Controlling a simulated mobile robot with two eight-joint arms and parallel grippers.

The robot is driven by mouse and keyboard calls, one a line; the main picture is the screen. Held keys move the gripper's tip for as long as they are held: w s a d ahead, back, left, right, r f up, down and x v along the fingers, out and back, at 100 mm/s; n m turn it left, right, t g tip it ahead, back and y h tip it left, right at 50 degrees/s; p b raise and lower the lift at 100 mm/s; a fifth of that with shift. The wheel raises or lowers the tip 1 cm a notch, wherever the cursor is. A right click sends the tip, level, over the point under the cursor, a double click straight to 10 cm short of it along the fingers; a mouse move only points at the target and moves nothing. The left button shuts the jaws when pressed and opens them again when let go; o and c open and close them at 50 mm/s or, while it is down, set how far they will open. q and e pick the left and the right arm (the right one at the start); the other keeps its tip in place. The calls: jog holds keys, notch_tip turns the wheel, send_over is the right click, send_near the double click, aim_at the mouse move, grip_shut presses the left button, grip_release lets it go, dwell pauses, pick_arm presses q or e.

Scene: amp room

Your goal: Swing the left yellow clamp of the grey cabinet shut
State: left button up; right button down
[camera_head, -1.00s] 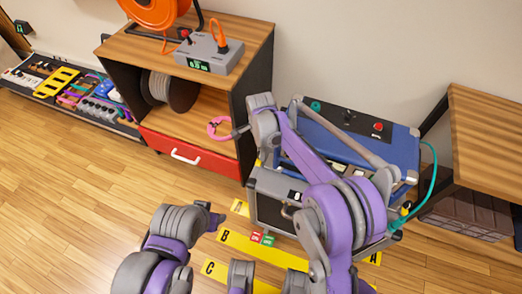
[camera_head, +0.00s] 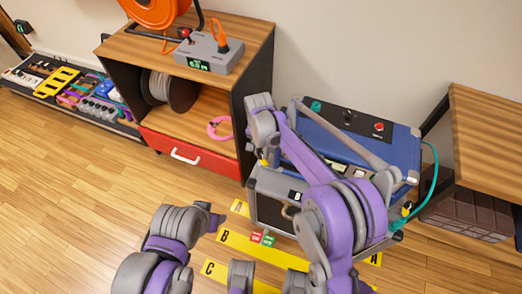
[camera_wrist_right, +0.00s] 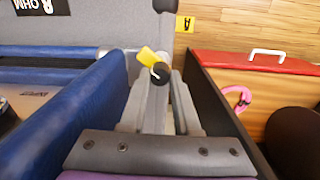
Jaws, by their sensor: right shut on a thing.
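The grey cabinet (camera_head: 262,186) with a blue top stands in the middle right of the head view. Its left yellow clamp (camera_head: 263,163) shows small at the upper left edge. In the right wrist view, the yellow clamp (camera_wrist_right: 149,56) with a dark round end lies at my fingertips. My right gripper (camera_wrist_right: 160,90) is closed around a part of this clamp beside the cabinet's blue side; the fingers hide the exact contact. The clamp's angle to the cabinet is hard to tell. My left gripper (camera_head: 212,219) is low over the floor, its jaws unclear.
A wooden shelf unit (camera_head: 258,35) with a red drawer (camera_head: 190,158) stands close left of the cabinet. A pink ring (camera_head: 219,128) lies on its lower shelf. Yellow floor strips (camera_head: 225,236) lie in front. A wooden table (camera_head: 495,125) stands at right.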

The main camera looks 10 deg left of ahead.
aim_at(260, 153)
jog(key=n, duration=0.3)
jog(key=shift+n, duration=0.3)
jog(key=shift+n+b, duration=0.35)
jog(key=shift+n, duration=1.55)
jog(key=c, duration=0.6)
grip_release()
jog(key=shift+c, duration=0.2)
notch_tip(260, 153, up, 11)
jog(key=p, duration=0.2)
jog(key=shift+a, duration=0.15)
jog(key=shift+s+f, duration=0.1)
